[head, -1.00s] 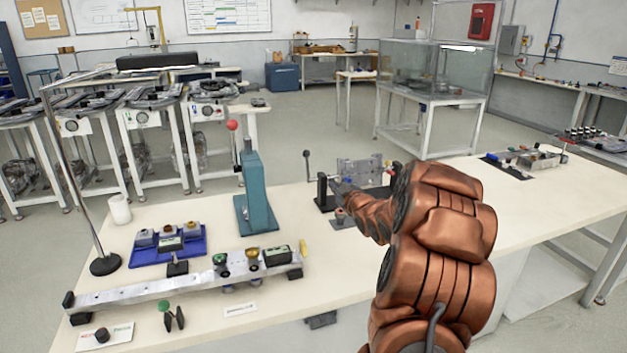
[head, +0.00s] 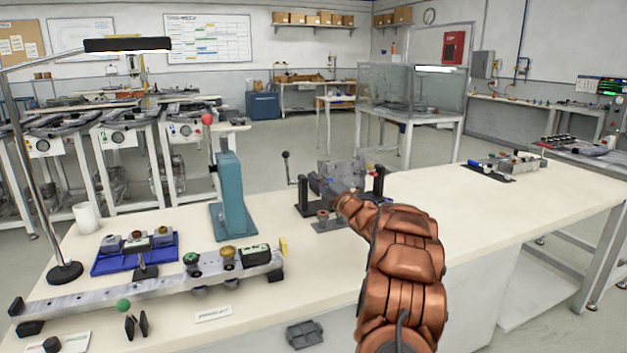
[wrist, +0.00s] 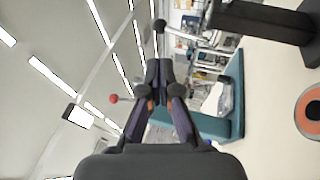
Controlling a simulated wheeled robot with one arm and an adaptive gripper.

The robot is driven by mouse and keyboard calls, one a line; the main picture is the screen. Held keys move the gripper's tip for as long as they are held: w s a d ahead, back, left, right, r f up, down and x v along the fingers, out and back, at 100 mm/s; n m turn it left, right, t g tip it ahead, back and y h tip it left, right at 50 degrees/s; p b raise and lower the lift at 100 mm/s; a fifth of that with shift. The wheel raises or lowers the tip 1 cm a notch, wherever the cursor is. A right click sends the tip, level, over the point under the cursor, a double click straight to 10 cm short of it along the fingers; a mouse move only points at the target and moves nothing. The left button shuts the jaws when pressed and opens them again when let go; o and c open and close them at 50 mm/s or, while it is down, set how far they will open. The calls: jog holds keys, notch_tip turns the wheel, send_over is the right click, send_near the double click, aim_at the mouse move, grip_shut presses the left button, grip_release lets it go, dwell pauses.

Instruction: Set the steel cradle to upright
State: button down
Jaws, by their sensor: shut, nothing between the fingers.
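The steel cradle (head: 352,170) is a grey plate carried between two black posts on the workbench. Its face looks steep, but my arm hides part of it and I cannot tell its exact tilt. A crank with a black ball knob (head: 286,155) rises at its left side. My gripper (head: 318,182) is in front of the cradle's left part, near the left post. In the wrist view my gripper (wrist: 160,68) is shut and empty. The black knob (wrist: 160,26) shows just beyond its fingertips, apart from them in the picture. A black post (wrist: 262,20) is at upper right.
A teal press (head: 232,190) with a red ball handle stands left of the cradle. Farther left are a blue tray (head: 110,268), a long steel rail (head: 150,285) and a lamp. The bench right of my arm is clear up to another fixture (head: 505,163).

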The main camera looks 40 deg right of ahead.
aim_at(288, 156)
jog(key=p+x, duration=0.1)
jog(key=x, duration=1)
jog(key=shift+w, duration=0.3)
jog(key=shift+r+p, duration=0.15)
jog(key=shift+p, duration=0.25)
